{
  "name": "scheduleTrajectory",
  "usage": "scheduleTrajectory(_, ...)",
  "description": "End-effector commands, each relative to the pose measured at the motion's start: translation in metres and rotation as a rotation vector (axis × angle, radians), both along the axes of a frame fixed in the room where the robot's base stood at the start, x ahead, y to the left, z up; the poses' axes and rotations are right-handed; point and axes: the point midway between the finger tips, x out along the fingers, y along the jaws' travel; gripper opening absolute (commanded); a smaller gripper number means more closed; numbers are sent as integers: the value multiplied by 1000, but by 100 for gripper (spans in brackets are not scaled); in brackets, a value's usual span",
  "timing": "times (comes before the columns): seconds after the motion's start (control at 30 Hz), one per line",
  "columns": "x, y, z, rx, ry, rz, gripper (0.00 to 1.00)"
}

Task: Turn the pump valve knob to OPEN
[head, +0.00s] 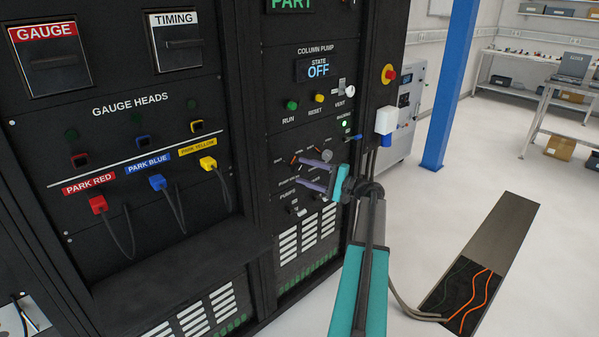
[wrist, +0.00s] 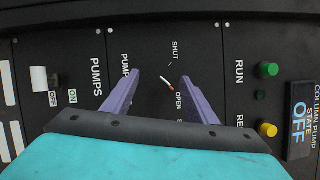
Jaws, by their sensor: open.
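Which end is the pointing end I cannot tell. My gripper (wrist: 160,78) is open, with its two purple fingers on either side of the knob in the picture and no visible contact. How far the fingertips are from the panel is unclear. In the head view my gripper (head: 299,170) is in front of the column pump panel and hides part of it.
The green RUN button (wrist: 268,69) and yellow RESET button (wrist: 267,129) are right of my fingers in the wrist view. A white PUMPS switch (wrist: 38,79) is at left.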

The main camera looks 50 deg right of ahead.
Motion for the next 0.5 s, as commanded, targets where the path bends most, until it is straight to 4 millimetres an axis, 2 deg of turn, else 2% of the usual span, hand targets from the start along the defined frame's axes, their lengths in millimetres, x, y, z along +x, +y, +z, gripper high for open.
scheduleTrajectory(0.5, -79, -26, -7, 1, -1, -3, 52)
